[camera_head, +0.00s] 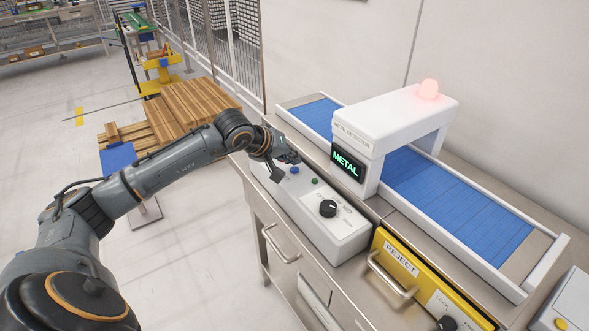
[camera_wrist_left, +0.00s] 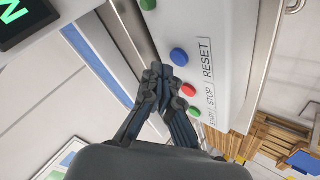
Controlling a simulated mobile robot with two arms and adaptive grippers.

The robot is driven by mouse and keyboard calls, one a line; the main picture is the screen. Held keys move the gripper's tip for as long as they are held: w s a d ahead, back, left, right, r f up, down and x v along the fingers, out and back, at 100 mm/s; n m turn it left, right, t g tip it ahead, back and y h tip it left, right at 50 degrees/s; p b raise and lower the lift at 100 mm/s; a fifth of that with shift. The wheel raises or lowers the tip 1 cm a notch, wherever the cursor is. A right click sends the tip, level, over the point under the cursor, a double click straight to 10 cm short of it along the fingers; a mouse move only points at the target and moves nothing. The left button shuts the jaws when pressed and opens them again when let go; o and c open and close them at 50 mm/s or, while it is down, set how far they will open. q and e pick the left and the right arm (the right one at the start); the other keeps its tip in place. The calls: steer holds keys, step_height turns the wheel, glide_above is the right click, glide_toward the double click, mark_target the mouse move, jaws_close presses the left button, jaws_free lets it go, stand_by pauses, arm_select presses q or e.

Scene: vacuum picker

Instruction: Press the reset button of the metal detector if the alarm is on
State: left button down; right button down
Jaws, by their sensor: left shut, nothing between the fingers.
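The white metal detector (camera_head: 395,118) stands over a blue conveyor belt. Its red lamp (camera_head: 428,90) glows on top and its display (camera_head: 346,165) reads METAL in green. The control box (camera_head: 346,232) in front carries a blue button (camera_head: 295,170), which in the left wrist view (camera_wrist_left: 179,57) lies beside the label RESET (camera_wrist_left: 206,58). A red button (camera_wrist_left: 188,90) lies by STOP and a green one (camera_wrist_left: 194,113) by START. My left gripper (camera_head: 292,158) is shut and empty; its fingertips (camera_wrist_left: 166,73) appear close to the blue button. Contact cannot be told. My right gripper is out of view.
A black knob (camera_head: 328,208) and another green button (camera_head: 315,181) sit on the control box. A yellow REJECT drawer (camera_head: 412,280) is below the belt. Wooden pallets (camera_head: 190,110) stand left of the counter. A wall is behind the conveyor.

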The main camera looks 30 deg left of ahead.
mark_target(292, 170)
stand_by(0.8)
arm_select(q)
steer(key=shift+f+b, duration=0.4)
steer(key=shift+b, duration=0.25)
steer(key=shift+f+b, duration=0.45)
steer(key=shift+b, duration=0.1)
stand_by(0.4)
steer(key=shift+r, duration=0.2)
steer(key=shift+r+p, duration=0.3)
steer(key=shift+r, duration=0.35)
steer(key=shift+r+p, duration=1.35)
steer(key=shift+r, duration=1.2)
steer(key=shift+f, duration=0.1)
